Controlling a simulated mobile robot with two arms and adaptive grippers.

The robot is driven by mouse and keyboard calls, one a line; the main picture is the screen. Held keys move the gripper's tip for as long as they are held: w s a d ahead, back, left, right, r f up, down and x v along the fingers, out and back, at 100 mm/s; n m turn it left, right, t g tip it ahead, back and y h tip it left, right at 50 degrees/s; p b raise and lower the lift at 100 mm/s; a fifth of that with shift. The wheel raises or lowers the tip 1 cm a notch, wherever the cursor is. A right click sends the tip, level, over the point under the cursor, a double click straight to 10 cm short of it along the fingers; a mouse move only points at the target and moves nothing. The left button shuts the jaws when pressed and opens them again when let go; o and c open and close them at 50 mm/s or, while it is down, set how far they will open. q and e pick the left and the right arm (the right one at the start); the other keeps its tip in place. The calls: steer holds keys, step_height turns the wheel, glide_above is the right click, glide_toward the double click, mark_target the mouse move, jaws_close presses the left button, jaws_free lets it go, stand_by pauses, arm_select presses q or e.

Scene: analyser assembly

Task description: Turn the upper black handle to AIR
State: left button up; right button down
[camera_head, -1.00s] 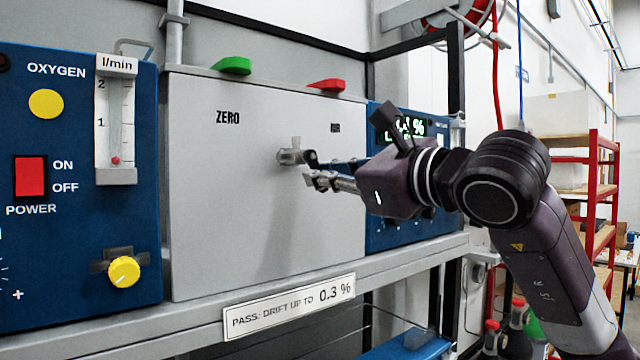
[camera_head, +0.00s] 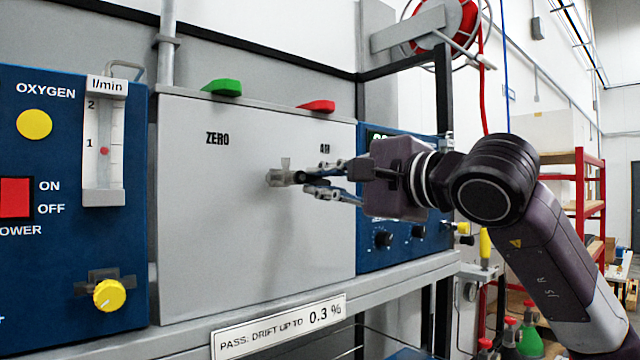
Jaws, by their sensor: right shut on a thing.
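The grey valve (camera_head: 282,176) sticks out from the front of the grey box (camera_head: 215,225), between the ZERO label (camera_head: 217,139) and a small label that looks like AIR (camera_head: 326,148). The black handle (camera_head: 300,178) on the valve is mostly hidden by my fingers. My right gripper (camera_head: 313,182) is shut on this handle, with one finger above it and one below. The exact angle of the handle is hard to tell. My left gripper is not in view.
A green handle (camera_head: 222,87) and a red handle (camera_head: 316,106) stand on the box's top. Blue panels flank the box. The left one carries a flowmeter (camera_head: 104,145) and a yellow knob (camera_head: 109,294). A shelf edge with a sign (camera_head: 280,328) runs below.

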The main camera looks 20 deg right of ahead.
steer(key=shift+r+n, duration=0.25)
steer(key=shift+n, duration=0.85)
steer(key=c, duration=2)
jaws_free()
steer(key=shift+o, duration=0.2)
steer(key=v, duration=1.2)
